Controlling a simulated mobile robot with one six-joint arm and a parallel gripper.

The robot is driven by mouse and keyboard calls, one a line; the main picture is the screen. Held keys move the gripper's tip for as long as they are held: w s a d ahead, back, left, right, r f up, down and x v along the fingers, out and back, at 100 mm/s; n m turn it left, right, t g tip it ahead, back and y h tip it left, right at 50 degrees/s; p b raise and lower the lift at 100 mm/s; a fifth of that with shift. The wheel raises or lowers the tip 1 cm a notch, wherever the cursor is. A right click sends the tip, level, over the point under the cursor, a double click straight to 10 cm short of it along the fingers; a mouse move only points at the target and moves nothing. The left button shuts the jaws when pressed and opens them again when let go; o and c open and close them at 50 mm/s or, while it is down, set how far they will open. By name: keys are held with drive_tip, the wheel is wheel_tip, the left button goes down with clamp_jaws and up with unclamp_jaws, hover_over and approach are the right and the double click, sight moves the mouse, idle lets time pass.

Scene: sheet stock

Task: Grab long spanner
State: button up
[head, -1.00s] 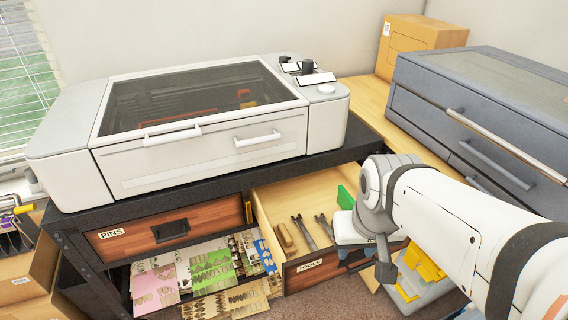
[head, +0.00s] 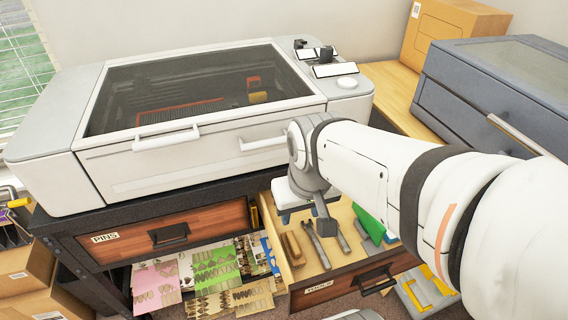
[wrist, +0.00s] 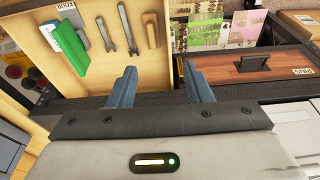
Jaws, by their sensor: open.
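The long spanner (head: 317,244) lies flat in the open tools drawer, and it also shows in the wrist view (wrist: 128,28). A shorter spanner (head: 342,238) lies to its right in the head view, and a brown wooden-handled tool (head: 291,247) lies to its left. My gripper (head: 300,212) is above the back part of the drawer, near the far end of the long spanner. In the wrist view its two blue fingers (wrist: 160,82) are apart with nothing between them. The spanners lie beyond the fingertips, clear of them.
A green item (head: 368,224) lies in the drawer's right part. The white machine (head: 190,150) stands on the bench just behind the drawer. The closed pins drawer (head: 130,240) is to the left, with patterned sheets below it. A grey cabinet (head: 500,90) stands at the right.

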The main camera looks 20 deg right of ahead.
drive_tip(key=w+d+f+g+b, duration=0.1)
drive_tip(key=w+d+f+b, duration=0.1)
drive_tip(key=w+f+b, duration=0.3)
drive_tip(key=w+d+f+b, duration=0.1)
drive_tip(key=w+f+b, duration=0.1)
drive_tip(key=f, duration=0.5)
drive_tip(key=g+b, duration=0.1)
drive_tip(key=b, duration=0.4)
hover_over(317, 241)
drive_tip(key=a, duration=0.2)
wheel_tip(317, 241, down, 12)
drive_tip(key=shift+g, duration=0.3)
drive_tip(key=f, duration=0.3)
drive_tip(key=d+f+b, duration=0.1)
drive_tip(key=f, duration=0.2)
drive_tip(key=d+f+b, duration=0.1)
drive_tip(key=f, duration=0.2)
drive_tip(key=shift+f, duration=0.25)
drive_tip(key=shift+c, duration=0.3)
clamp_jaws()
